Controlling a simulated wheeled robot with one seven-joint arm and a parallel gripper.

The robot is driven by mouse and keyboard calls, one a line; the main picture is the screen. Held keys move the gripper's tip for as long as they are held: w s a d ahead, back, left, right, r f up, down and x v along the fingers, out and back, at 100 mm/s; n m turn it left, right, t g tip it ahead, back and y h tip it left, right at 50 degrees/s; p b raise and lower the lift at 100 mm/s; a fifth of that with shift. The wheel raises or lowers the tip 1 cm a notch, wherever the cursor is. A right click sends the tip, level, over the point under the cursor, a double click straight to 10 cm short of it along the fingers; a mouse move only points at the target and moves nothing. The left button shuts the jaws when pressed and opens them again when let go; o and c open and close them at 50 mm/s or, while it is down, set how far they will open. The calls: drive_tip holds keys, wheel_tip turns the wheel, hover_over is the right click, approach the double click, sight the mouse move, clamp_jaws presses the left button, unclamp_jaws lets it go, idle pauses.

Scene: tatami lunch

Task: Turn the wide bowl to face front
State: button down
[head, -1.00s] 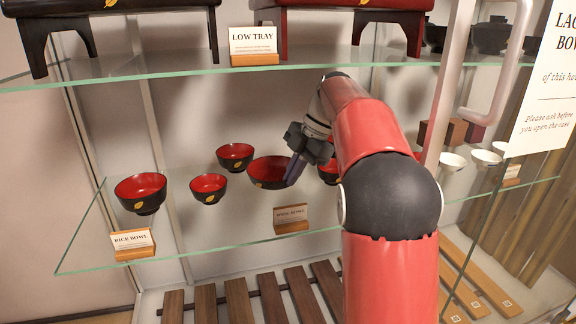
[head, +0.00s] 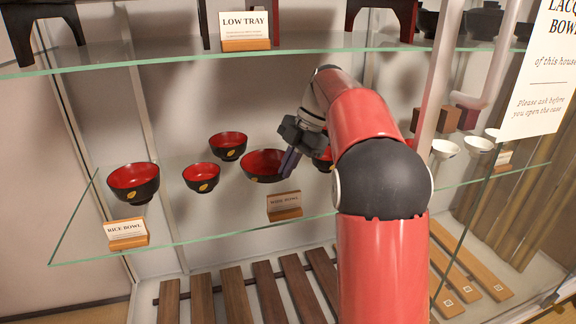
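The wide bowl (head: 258,168), black outside and red inside, stands upright on the lower glass shelf in the head view. Its label, a card on a wooden block (head: 284,204), stands in front of it to the right. A small gold mark shows low on the bowl's front, left of its middle. My gripper (head: 289,162) is at the bowl's right rim, with its dark fingers pointing down and covering that side. Whether the fingers touch or straddle the rim, and how far apart they are, I cannot tell.
Other red-and-black bowls stand to the left: a rice bowl (head: 134,186), a small bowl (head: 202,178) and one farther back (head: 228,147). Another bowl (head: 322,162) is partly hidden behind my arm. The upper glass shelf (head: 150,58) is above. Small white bowls (head: 446,149) are at right.

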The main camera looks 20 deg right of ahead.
drive_tip(key=c, duration=2.1)
unclamp_jaws()
drive_tip(key=shift+f, duration=0.2)
drive_tip(key=o, duration=0.5)
